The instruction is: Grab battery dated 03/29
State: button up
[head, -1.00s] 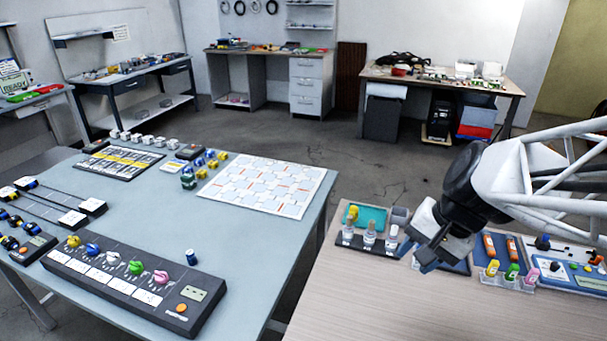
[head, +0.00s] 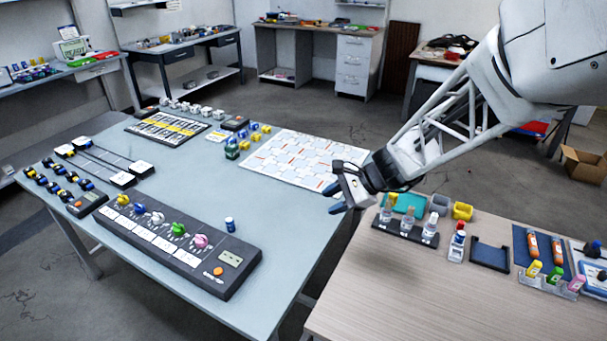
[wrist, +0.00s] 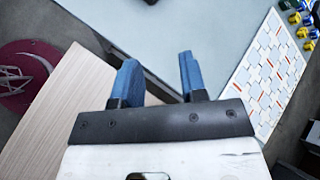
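My gripper (head: 340,193) hangs above the gap between the grey-blue table and the wooden table. In the wrist view its two blue fingers (wrist: 158,65) stand apart with nothing between them. I can read no 03/29 date on anything, so I cannot tell which item is the dated battery.
The grey-blue table (head: 290,205) carries a dark knob panel (head: 135,240) and a white patterned board (head: 300,160). The wooden table (head: 400,295) holds a dark rack of clear bottles (head: 405,232), an empty dark tray (head: 490,254) and coloured-cap vials (head: 555,275). Its front is clear.

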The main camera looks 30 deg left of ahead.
jog(key=w+a+f+m+g+y, duration=0.1)
jog(key=a+f, duration=0.3)
jog(key=a, duration=0.2)
jog(key=a+f+m+y, duration=0.1)
jog(key=a+f+m, duration=0.15)
jog(key=a, duration=0.35)
jog(key=m+y, duration=0.1)
jog(key=m, duration=0.2)
send_near(233, 224)
jog(key=x, duration=0.3)
jog(key=shift+a+f, duration=0.15)
jog(key=shift+a, duration=0.1)
jog(key=shift+x, duration=1.25)
jog(key=shift+s+a, duration=0.1)
jog(key=shift+x, duration=2.55)
jog(key=c, duration=0.7)
